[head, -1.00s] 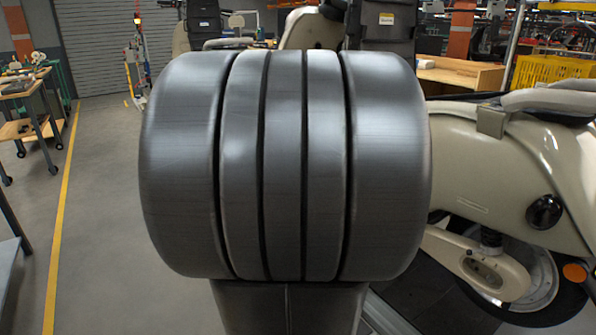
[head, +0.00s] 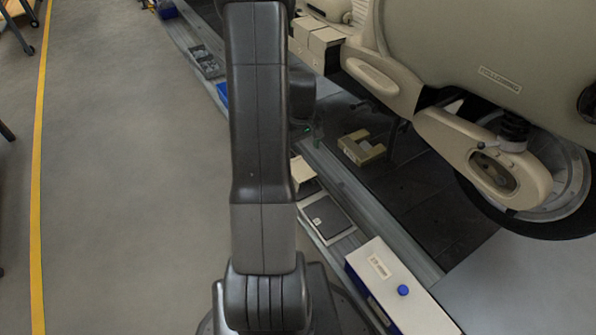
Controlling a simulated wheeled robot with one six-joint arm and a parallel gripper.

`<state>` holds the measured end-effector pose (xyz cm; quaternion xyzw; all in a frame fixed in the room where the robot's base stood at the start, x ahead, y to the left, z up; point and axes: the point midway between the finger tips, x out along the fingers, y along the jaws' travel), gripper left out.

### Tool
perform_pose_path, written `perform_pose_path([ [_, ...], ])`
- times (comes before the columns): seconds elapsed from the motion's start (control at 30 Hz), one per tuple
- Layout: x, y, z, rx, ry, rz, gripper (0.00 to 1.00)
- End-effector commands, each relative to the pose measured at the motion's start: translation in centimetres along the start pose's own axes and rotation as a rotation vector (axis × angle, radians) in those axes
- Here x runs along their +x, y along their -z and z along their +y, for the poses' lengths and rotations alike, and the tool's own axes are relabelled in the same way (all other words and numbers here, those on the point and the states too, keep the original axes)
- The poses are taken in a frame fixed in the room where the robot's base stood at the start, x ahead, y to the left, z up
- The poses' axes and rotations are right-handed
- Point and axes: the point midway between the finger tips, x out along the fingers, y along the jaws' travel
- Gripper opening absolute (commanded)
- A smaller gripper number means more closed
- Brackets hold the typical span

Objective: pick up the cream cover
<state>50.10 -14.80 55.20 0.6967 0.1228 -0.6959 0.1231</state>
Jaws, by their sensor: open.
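A small cream piece, which looks like the cream cover (head: 303,171), lies in a dark holder on the strip beside the conveyor, just right of my arm. Its left side is hidden behind my arm. My gripper (head: 308,137) is partly in view past my forearm, above and beyond the cream piece in the picture. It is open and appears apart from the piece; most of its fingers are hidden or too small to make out.
A grey tray with a dark flat panel (head: 328,218) and a white box with a blue button (head: 385,283) stand nearer. A cream scooter (head: 460,55) fills the upper right. A yellowish bracket (head: 361,148) lies on the dark slats.

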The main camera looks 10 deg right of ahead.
Motion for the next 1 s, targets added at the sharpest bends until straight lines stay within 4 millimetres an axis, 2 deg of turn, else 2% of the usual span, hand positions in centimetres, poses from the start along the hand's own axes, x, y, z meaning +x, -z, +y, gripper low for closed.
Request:
perform_pose_path([
  [0.03,1.5,-0.1,-0.1,0.0,0.003,-0.005,0.85],
  [0.1,3.0,-0.1,-0.1,0.0,0.003,-0.004,0.85],
  [0.3,6.2,-0.1,-0.1,0.001,0.001,-0.002,0.85],
  [0.57,7.7,0.0,-0.1,0.001,0.001,-0.001,0.85],
  [0.83,11.6,0.3,-0.4,0.001,0.002,-0.003,0.85],
  [1.0,12.3,0.3,-0.3,0.001,0.001,-0.001,0.85],
])
